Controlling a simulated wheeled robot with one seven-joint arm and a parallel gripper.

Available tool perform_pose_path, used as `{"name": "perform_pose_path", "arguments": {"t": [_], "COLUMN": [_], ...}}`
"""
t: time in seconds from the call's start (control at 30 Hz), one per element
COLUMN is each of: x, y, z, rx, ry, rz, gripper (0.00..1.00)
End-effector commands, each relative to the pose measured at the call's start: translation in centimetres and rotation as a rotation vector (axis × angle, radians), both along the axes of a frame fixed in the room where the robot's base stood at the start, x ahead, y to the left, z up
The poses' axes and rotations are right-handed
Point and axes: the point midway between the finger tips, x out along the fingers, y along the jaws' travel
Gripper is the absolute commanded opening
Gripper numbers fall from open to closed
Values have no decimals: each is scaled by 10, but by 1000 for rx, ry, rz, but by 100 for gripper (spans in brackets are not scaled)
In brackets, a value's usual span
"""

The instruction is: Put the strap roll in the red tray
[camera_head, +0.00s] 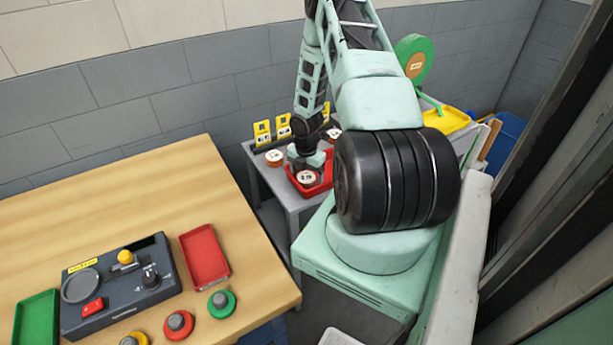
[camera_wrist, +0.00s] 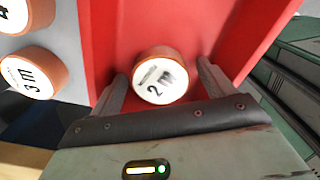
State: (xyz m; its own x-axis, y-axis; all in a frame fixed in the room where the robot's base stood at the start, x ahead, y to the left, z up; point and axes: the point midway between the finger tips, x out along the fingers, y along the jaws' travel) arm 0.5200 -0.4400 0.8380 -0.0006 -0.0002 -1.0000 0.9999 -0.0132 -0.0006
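An orange-brown strap roll with a white "2 m" label (camera_wrist: 160,80) lies in a red tray (camera_wrist: 225,30), between my gripper's fingers. My gripper (camera_wrist: 161,75) is open, with a finger on each side of the roll and small gaps showing beside it. In the head view, my gripper (camera_head: 306,162) is low over the red tray (camera_head: 325,181) on the grey side table, and the roll (camera_head: 307,178) shows below it. The tray floor beneath the roll is partly hidden.
Other rolls, including a "3 m" one (camera_wrist: 28,76), stand beside the tray on the grey table (camera_head: 262,176). Yellow number signs (camera_head: 262,133) stand behind. A second red tray (camera_head: 205,256), a control box (camera_head: 118,290) and a green tray (camera_head: 36,318) are on the wooden table.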

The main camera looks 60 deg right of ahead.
Motion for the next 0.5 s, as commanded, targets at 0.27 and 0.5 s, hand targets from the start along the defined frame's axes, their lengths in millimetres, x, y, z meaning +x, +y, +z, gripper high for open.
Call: {"name": "perform_pose_path", "arguments": {"t": [0.27, 0.5], "x": [1, 0], "y": [-1, -1], "z": [11, 55], "rx": [-2, -4], "ry": [-3, -4], "rz": [-1, -1], "gripper": [81, 81]}}
